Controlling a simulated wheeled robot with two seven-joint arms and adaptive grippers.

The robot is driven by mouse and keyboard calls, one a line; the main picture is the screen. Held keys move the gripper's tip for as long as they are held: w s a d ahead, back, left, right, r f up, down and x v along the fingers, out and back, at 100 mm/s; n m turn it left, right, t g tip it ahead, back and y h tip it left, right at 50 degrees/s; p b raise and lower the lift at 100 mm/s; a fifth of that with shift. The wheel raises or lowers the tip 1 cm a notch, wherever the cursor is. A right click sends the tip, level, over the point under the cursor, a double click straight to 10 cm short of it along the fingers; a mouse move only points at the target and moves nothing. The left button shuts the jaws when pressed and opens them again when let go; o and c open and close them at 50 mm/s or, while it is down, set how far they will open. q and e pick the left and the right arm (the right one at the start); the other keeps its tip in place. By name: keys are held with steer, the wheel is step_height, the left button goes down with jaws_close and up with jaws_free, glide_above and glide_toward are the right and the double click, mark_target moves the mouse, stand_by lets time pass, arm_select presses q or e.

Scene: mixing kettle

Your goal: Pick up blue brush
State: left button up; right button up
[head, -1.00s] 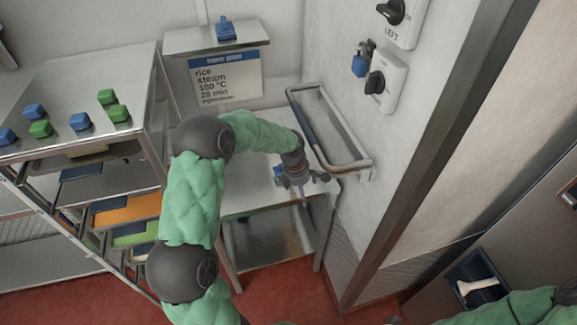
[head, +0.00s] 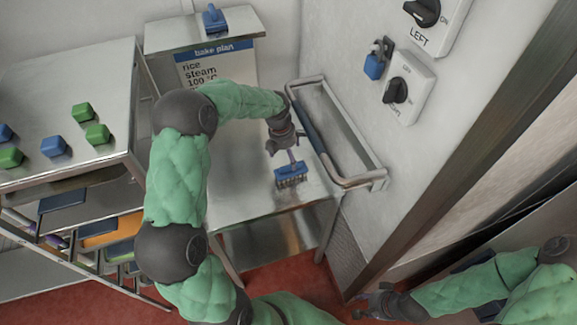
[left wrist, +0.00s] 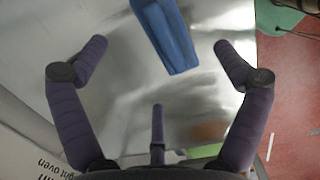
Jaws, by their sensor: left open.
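A blue brush (head: 291,176) with dark bristles rests on the steel table (head: 240,200) beside the wall. My left gripper (head: 288,147) is just above and behind it in the head view, fingers spread. In the left wrist view, the blue brush (left wrist: 167,35) lies at the top, between the two spread side fingers, with nothing gripped; its far end is cut off by the frame. My right gripper (head: 376,302) is low at the bottom right, far from the brush; its finger opening is too small to tell.
A steel rail (head: 352,181) on the wall stands close to the right of my left gripper. A rack with green and blue blocks (head: 82,112) stands at left. Another blue object (head: 213,18) sits above the bake plan sign (head: 215,65). Switches (head: 405,90) are on the wall.

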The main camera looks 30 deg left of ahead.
mark_target(290, 166)
arm_select(q)
steer(key=shift+d+f, duration=0.15)
steer(key=shift+f, duration=0.65)
steer(key=f, duration=0.3)
steer(key=w+f+b, duration=0.1)
steer(key=f, duration=0.1)
steer(key=shift+d+f, duration=0.1)
steer(key=shift+f, duration=0.25)
steer(key=shift+s, duration=0.15)
steer(key=c, duration=1.3)
